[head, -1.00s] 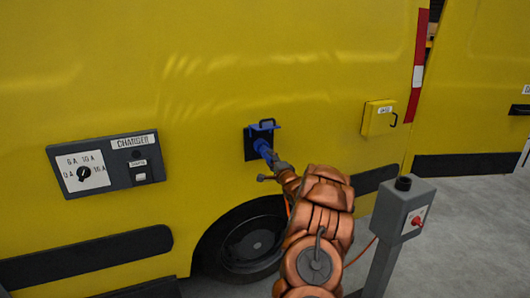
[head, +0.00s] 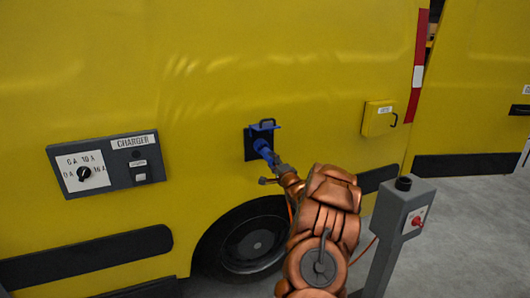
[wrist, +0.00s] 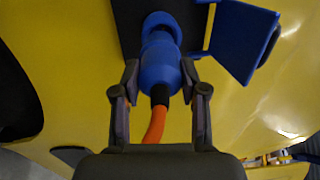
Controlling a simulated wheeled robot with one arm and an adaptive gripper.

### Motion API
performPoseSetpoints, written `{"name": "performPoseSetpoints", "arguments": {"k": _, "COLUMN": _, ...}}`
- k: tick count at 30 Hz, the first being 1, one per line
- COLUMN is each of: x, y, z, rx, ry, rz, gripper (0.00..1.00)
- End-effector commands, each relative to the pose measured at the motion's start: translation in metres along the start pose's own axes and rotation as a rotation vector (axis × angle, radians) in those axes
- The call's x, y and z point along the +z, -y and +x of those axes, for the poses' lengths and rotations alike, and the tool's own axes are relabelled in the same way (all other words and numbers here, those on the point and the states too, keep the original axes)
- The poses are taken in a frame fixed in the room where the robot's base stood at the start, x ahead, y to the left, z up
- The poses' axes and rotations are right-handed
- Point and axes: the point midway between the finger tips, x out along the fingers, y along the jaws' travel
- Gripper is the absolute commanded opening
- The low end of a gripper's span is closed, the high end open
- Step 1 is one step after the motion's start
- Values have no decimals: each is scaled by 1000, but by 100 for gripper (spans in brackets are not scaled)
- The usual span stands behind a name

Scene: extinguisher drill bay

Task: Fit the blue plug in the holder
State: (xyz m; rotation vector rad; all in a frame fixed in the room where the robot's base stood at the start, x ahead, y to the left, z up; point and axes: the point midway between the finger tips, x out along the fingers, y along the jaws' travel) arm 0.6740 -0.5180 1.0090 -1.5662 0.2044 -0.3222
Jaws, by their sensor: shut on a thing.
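The blue plug (head: 263,149) is at the dark inlet plate on the yellow van's side, its nose at the blue inlet socket; I cannot tell how deep it sits. My gripper (head: 275,161) is shut on the plug. In the wrist view the plug (wrist: 160,68) lies between the two dark fingers of my gripper (wrist: 160,80), with an orange cable (wrist: 155,126) leaving its rear. The blue inlet flap (wrist: 243,40) stands open beside it. The likely holder, a grey post box with a round black top opening (head: 403,184), stands to the right, apart from the plug.
A charger panel (head: 105,163) with a dial is on the van at left. A small yellow box (head: 379,118) is at right of the inlet. A red knob (head: 418,222) is on the post box. Grey floor (head: 465,235) lies open at right.

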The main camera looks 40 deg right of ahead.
Motion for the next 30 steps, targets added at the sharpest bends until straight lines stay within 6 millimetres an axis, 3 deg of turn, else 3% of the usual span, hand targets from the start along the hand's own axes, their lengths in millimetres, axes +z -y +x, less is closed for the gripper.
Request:
{"name": "performPoseSetpoints", "arguments": {"k": 20, "x": -1, "y": 2, "z": -33, "rx": -3, "ry": -1, "rz": 0, "gripper": 1}}
{"name": "performPoseSetpoints", "arguments": {"k": 30, "x": 0, "y": 2, "z": -34, "rx": -4, "ry": 0, "rz": -1, "gripper": 1}}
